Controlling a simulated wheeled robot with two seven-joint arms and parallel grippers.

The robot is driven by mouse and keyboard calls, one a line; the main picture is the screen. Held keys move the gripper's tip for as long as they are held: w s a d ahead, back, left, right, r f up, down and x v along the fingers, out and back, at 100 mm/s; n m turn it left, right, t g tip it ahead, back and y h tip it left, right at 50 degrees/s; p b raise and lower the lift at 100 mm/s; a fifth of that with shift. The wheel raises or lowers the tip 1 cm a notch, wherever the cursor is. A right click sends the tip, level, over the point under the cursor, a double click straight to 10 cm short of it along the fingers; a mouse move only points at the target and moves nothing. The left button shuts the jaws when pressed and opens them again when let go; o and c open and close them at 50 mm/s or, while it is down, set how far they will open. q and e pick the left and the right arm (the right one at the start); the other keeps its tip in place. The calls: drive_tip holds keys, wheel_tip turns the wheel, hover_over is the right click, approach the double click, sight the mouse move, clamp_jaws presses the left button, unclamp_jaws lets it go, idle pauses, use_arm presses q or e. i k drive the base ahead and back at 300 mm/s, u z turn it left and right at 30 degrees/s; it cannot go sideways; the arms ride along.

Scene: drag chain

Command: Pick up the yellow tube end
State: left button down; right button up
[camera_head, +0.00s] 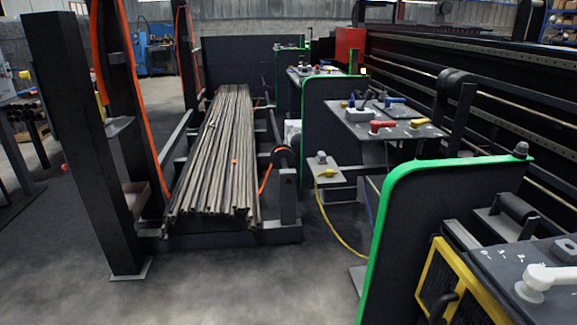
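A yellow tube (345,243) hangs in a curve from a small grey shelf (325,176) toward the floor near the green-edged dark panel. Its yellow end (327,173) appears to lie on top of this shelf, beside a small grey block. The tube's lower part passes out of sight near the panel. Another yellow piece (418,122) sits on a grey table further right, and I cannot tell whether it belongs to a tube. Neither of my grippers shows in the head view.
A long bundle of metal bars (215,150) lies on a rack to the left. A green-edged dark panel (430,225) stands in front at right. Red (382,126) and blue (394,100) handles sit on the grey table (372,136). Grey floor (250,285) is open at front.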

sight(329, 172)
drive_tip(key=u, duration=0.7)
drive_tip(key=i, duration=1.9)
drive_tip(key=z, duration=0.85)
drive_tip(key=i, duration=1.1)
drive_tip(key=z, duration=0.95)
